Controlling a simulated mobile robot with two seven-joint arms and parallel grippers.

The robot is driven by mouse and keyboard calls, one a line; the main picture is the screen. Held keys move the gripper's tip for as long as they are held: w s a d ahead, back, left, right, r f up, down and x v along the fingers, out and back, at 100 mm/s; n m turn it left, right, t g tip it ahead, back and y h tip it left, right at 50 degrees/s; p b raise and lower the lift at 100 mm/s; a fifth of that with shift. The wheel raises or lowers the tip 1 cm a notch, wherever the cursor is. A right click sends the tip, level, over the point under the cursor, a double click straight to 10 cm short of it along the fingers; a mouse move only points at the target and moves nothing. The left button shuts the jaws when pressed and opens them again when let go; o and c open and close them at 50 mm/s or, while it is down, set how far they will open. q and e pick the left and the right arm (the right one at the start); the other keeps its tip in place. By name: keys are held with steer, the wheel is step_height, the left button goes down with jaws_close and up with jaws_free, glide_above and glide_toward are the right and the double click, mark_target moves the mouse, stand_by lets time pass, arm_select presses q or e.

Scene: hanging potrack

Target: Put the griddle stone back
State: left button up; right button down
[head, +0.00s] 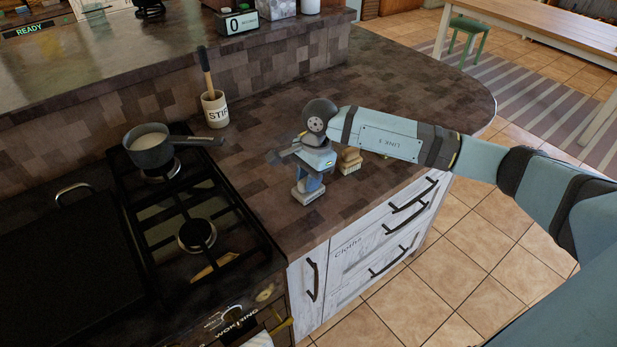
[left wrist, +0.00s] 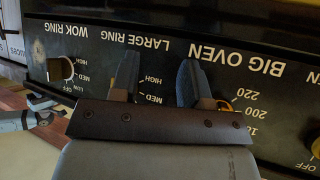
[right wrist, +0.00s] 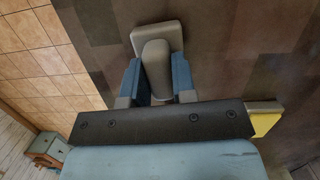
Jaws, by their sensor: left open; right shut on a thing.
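The griddle stone (head: 307,194) is a small grey block with a rounded grey handle, on or just above the brown counter near its front edge; I cannot tell if it touches. In the right wrist view the handle (right wrist: 156,62) is between the two blue fingers, with the grey block (right wrist: 157,36) beyond. My right gripper (head: 311,180) points down and is shut on the griddle stone. My left gripper (left wrist: 157,82) is open and empty, in front of the black oven control panel (left wrist: 250,50). It does not show in the head view.
A wooden-looking block or brush (head: 350,158) stands close to the right gripper. A yellow item (right wrist: 266,120) shows beside it in the right wrist view. A pan of white liquid (head: 150,150) sits on the hob (head: 205,205). A utensil pot (head: 214,108) stands behind. The counter's right part is clear.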

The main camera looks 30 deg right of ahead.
stand_by(0.5)
steer(key=shift+f+b, duration=0.25)
steer(key=shift+b, duration=0.05)
steer(key=c, duration=0.8)
jaws_free()
steer(key=shift+c, duration=0.2)
